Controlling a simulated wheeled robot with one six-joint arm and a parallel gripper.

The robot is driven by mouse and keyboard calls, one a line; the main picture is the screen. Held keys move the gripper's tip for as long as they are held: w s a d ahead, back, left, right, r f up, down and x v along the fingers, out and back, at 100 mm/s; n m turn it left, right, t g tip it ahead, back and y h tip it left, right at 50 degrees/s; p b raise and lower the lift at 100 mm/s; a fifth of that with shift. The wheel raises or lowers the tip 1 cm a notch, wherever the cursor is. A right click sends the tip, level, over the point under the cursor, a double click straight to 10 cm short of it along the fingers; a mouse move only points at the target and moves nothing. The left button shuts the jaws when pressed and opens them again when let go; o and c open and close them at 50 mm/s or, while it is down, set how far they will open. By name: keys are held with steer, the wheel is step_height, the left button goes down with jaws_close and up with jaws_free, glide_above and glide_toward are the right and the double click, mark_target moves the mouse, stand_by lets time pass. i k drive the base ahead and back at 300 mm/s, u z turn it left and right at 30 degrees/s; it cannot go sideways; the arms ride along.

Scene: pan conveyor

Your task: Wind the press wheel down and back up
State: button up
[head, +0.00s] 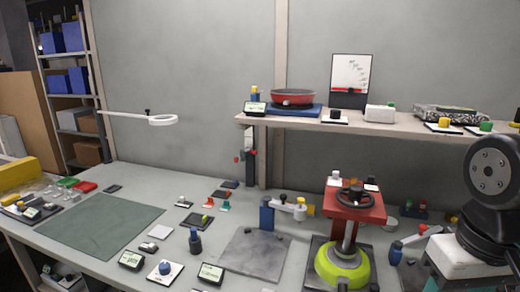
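The press stands at the right front of the bench. It has a red head (372,213) with a dark hand wheel (354,201) lying flat on top. Small white blocks with dark knobs sit by the wheel on the head. My gripper is not in view. Part of my dark arm stands at the right edge, and no fingers show near the wheel.
A shelf (410,125) behind the press holds a red pan (293,97) and several small devices. Left of the press are a grey plate (256,254), a blue post with an arm (267,214) and small displays. A green mat (100,222) lies bare at left.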

mark_target(356, 193)
steer(key=z, duration=1.65)
steer(key=k, duration=0.4)
steer(key=u, duration=1.5)
steer(key=i, duration=0.45)
steer(key=z, duration=0.1)
